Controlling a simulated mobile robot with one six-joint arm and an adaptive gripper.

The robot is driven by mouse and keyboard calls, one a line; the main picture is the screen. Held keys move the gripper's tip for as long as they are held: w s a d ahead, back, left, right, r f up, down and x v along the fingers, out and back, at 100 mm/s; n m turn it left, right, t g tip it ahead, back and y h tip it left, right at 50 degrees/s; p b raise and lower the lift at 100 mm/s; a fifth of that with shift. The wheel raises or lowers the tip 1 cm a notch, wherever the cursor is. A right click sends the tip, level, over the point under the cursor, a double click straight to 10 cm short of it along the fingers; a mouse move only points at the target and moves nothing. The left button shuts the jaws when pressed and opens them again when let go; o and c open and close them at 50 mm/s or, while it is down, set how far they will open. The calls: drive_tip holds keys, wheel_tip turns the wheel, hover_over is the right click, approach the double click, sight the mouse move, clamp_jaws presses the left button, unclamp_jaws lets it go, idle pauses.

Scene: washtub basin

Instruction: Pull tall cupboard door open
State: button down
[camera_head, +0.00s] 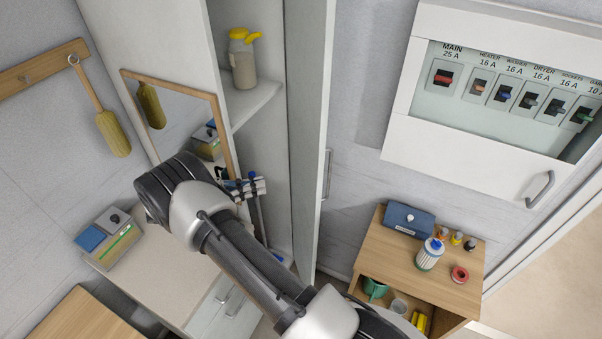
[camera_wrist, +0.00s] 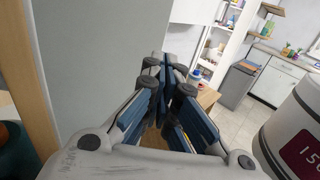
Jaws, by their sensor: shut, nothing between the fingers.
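The tall cupboard door (camera_head: 311,120) stands open in the head view, seen nearly edge-on. Its bar handle (camera_head: 327,174) is on the right, outer side. The open cupboard shows a shelf (camera_head: 255,106) inside, left of the door. My gripper (camera_head: 262,187) is left of the door, in front of the cupboard opening, apart from the handle. In the wrist view my gripper (camera_wrist: 165,75) has its fingers together with nothing between them. A pale flat panel (camera_wrist: 95,50) fills the left of that view; I cannot tell which cupboard surface it is.
A bottle with a yellow top (camera_head: 241,58) stands on the shelf. A wood-framed mirror (camera_head: 180,105) is left of the opening, above a pale counter (camera_head: 165,285). A small wooden table (camera_head: 390,250) with containers stands right of the door. A breaker box (camera_head: 430,145) hangs above it.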

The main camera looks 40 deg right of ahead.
sight(316, 173)
drive_tip(key=p+x, duration=0.1)
drive_tip(key=x, duration=1.3)
drive_tip(key=shift+f, duration=0.1)
drive_tip(key=shift+s+d, duration=0.1)
drive_tip(key=shift+d, duration=0.25)
drive_tip(key=s+d+n+t, duration=0.1)
drive_tip(key=s+d+t, duration=0.1)
drive_tip(key=d, duration=0.8)
drive_tip(key=shift+s+h, duration=0.4)
drive_tip(key=shift+s, duration=0.5)
drive_tip(key=shift+a, duration=0.1)
drive_tip(key=s+a, duration=0.2)
drive_tip(key=a, duration=1.1)
drive_tip(key=shift+s+a, duration=0.3)
drive_tip(key=shift+s, duration=0.1)
